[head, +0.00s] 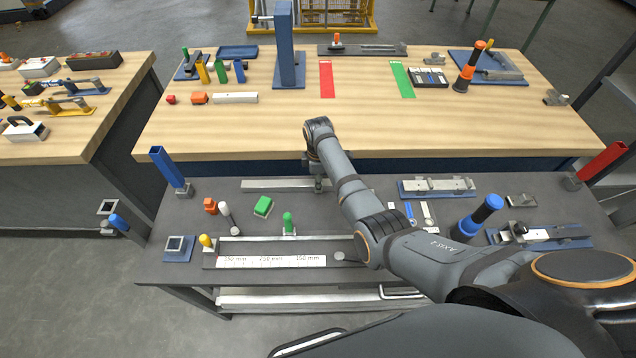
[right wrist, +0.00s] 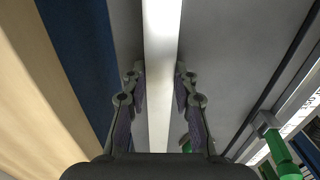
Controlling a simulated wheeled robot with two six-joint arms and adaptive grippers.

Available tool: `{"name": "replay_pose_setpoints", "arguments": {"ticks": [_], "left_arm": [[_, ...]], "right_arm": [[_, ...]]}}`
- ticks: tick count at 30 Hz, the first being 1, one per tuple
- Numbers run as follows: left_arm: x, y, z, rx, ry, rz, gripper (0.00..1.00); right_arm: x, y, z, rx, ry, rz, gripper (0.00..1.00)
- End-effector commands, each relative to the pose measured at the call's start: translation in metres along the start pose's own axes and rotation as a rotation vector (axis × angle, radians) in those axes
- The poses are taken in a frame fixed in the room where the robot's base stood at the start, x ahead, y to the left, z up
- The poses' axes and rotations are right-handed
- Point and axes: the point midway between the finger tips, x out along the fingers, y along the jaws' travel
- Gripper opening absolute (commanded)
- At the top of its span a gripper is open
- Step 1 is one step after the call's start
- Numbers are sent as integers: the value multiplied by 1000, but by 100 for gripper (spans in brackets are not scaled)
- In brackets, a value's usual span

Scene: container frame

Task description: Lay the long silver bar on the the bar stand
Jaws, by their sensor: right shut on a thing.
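The long silver bar (head: 270,185) lies lengthwise along the back of the dark grey table, level; I cannot tell whether it rests on the top or is just above it. My right gripper (head: 318,182) is shut on it from above, near its right part, which my arm partly hides. In the right wrist view the bar (right wrist: 161,70) runs between the two fingers (right wrist: 160,95). A blue-based holder with silver blocks (head: 437,187) stands at the right; I cannot tell for sure whether it is the bar stand. My left gripper is not in view.
A long gauge marked in mm (head: 270,261) lies at the front. A green block (head: 263,206), a green-topped peg (head: 288,222) and a dark blue-topped cylinder (head: 478,217) stand nearby. The wooden table (head: 300,137) rises behind. My arm crosses the middle.

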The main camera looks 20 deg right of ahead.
Motion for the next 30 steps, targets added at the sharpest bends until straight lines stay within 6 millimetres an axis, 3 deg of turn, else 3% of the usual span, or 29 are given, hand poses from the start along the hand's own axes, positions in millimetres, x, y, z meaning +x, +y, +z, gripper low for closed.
{"name": "replay_pose_setpoints", "arguments": {"ticks": [5,6,11,19,23,30], "left_arm": [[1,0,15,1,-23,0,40],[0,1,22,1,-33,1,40],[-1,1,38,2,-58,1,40],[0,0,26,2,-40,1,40],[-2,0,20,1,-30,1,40],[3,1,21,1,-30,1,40]], "right_arm": [[3,0,0,0,0,1,0],[4,0,0,0,0,1,29],[3,0,0,1,0,1,50],[3,0,0,1,0,1,50],[-7,1,0,0,1,3,50],[-63,1,-1,1,2,6,50]]}}
